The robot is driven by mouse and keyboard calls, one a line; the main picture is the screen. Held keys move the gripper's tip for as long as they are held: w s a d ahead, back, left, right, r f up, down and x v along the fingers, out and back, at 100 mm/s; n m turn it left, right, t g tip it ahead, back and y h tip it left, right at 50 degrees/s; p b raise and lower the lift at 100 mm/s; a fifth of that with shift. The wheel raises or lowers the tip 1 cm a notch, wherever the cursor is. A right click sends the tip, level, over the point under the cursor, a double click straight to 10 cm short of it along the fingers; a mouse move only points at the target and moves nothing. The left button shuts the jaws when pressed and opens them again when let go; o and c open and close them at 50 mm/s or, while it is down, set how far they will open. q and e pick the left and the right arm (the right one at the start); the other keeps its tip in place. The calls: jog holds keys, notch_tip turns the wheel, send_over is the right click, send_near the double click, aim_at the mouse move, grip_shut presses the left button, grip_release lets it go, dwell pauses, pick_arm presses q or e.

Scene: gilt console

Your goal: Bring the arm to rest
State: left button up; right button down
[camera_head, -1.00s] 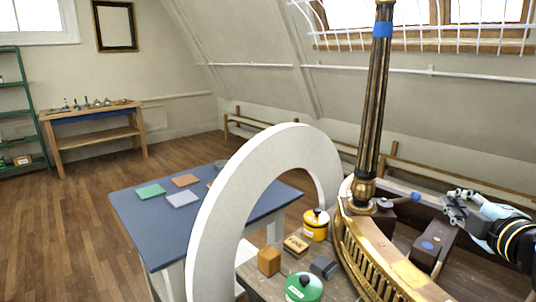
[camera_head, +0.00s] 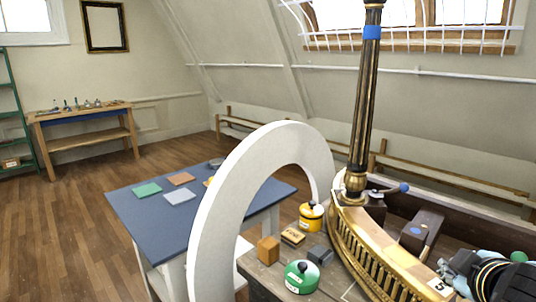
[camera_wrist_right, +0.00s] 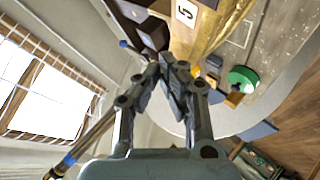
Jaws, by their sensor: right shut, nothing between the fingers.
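My right gripper (camera_head: 452,268) is at the lower right of the head view, partly cut off by the frame edge and by my own wrist. In the right wrist view its fingers (camera_wrist_right: 166,64) meet and hold nothing. It is close to the gilt console rail (camera_head: 375,255), beside the end with a white label marked 5 (camera_head: 439,287). Whether it touches the rail I cannot tell. My left gripper is not in view.
A black and gold column (camera_head: 365,110) stands upright near the gripper. Dark clamps (camera_head: 421,230) stand behind the rail. A white arch (camera_head: 225,200), a green pot (camera_head: 302,277), a yellow pot (camera_head: 311,216) and small blocks lie left. A blue-topped table (camera_head: 150,215) stands further left.

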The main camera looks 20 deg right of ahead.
jog(key=s+a+f+m+g+y, duration=0.1)
jog(key=s+a+g+y, duration=0.2)
jog(key=s+a, duration=0.35)
jog(key=s+a+f+m+g+y, duration=0.2)
jog(key=s+a+y, duration=0.1)
jog(key=a, duration=0.7)
notch_tip(320, 180, down, 43)
jog(key=s+d+g+b, duration=0.2)
jog(key=s+d+b, duration=0.1)
jog(key=b, duration=1.1)
jog(key=s+f+b, duration=0.4)
jog(key=s+f, duration=0.4)
jog(key=f, duration=0.3)
jog(key=s+f+b, duration=0.5)
jog(key=s+f, duration=0.4)
jog(key=f, duration=0.2)
jog(key=shift+d+f+g+y, duration=0.15)
jog(key=shift+g+y, duration=0.15)
jog(key=shift+g, duration=0.1)
jog(key=shift+s, duration=0.1)
